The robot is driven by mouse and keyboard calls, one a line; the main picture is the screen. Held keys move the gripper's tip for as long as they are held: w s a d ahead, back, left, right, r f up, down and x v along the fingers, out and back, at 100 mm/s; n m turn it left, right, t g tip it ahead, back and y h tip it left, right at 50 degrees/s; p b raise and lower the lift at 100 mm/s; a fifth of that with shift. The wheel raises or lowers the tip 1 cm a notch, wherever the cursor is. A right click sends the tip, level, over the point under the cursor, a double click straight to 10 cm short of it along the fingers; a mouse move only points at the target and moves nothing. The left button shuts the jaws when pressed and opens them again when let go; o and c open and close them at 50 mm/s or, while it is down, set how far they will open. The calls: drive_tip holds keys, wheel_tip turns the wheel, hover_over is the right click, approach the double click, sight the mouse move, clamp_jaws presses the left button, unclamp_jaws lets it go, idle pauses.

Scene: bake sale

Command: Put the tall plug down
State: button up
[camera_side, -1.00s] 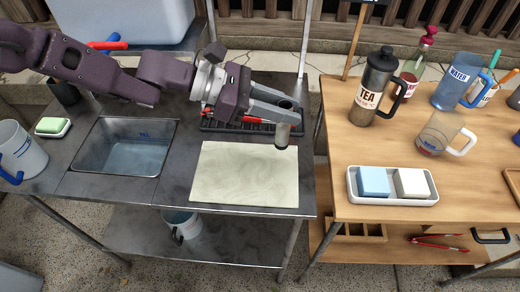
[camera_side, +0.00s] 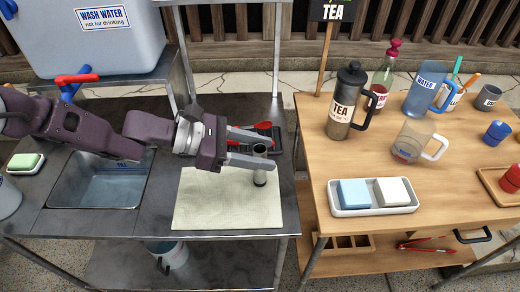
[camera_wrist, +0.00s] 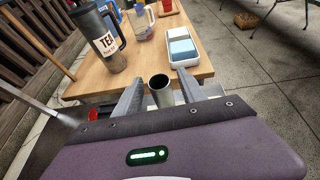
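The tall plug (camera_side: 260,172), a slim grey cylinder with a dark open top, stands upright on the cream mat (camera_side: 205,205), near the mat's right side. My gripper (camera_side: 274,154) is open, with one finger on either side of the plug. In the wrist view my gripper (camera_wrist: 163,86) also shows a gap between each finger and the plug (camera_wrist: 161,97). The nearer finger hides part of the plug's middle in the side view.
A dark rack (camera_side: 273,133) with red-handled tools lies behind the mat. The sink (camera_side: 98,186) is to the left. On the wooden table to the right stand the tea flask (camera_side: 342,112), a clear mug (camera_side: 405,145) and a white tray (camera_side: 375,210) with two blocks.

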drive_tip(key=shift+a+r, duration=0.2)
drive_tip(key=shift+r, duration=0.05)
drive_tip(key=v, duration=1.1)
drive_tip(key=shift+a, duration=0.3)
drive_tip(key=shift+r, duration=0.1)
drive_tip(key=s+a+r+m+g+y, duration=0.1)
drive_tip(key=s+a+r+m+y, duration=0.1)
drive_tip(key=s+a+r+m, duration=0.35)
drive_tip(key=s+a+r+m+y, duration=0.2)
drive_tip(key=s+a+r+m, duration=0.15)
drive_tip(key=s+r, duration=0.35)
drive_tip(key=s+a+m+t+y, duration=0.3)
drive_tip(key=s+a, duration=0.5)
drive_tip(key=a, duration=0.3)
drive_tip(key=s+a+r+m+t+y, duration=0.1)
drive_tip(key=s+a+m+t+y, duration=0.1)
drive_tip(key=s+a+m+y, duration=0.4)
drive_tip(key=s+a, duration=0.2)
drive_tip(key=a, duration=0.3)
drive_tip(key=shift+a+r+m+t, duration=0.15)
drive_tip(key=shift+a+m+t, duration=0.15)
drive_tip(key=shift+a+t, duration=0.1)
